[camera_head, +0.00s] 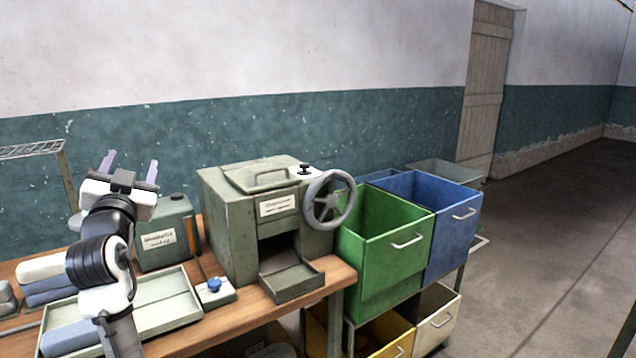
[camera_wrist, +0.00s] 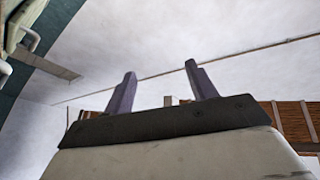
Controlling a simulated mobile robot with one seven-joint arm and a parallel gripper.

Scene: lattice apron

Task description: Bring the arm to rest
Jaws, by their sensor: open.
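My gripper (camera_head: 131,166) is raised above the left part of the wooden bench, with its two purple fingers pointing up and spread apart. Nothing is between them. In the wrist view the fingers (camera_wrist: 160,88) also stand apart and empty, against a pale wall or ceiling surface. My arm is folded upward in front of the bench and hides part of a light green tray.
The bench (camera_head: 335,273) holds a tray (camera_head: 172,314), a green box (camera_head: 165,238), a machine (camera_head: 232,222) with a handwheel (camera_head: 328,199), and a blue knob (camera_head: 214,285). Green (camera_head: 385,260) and blue (camera_head: 452,225) bins stand right. Floor is clear at far right.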

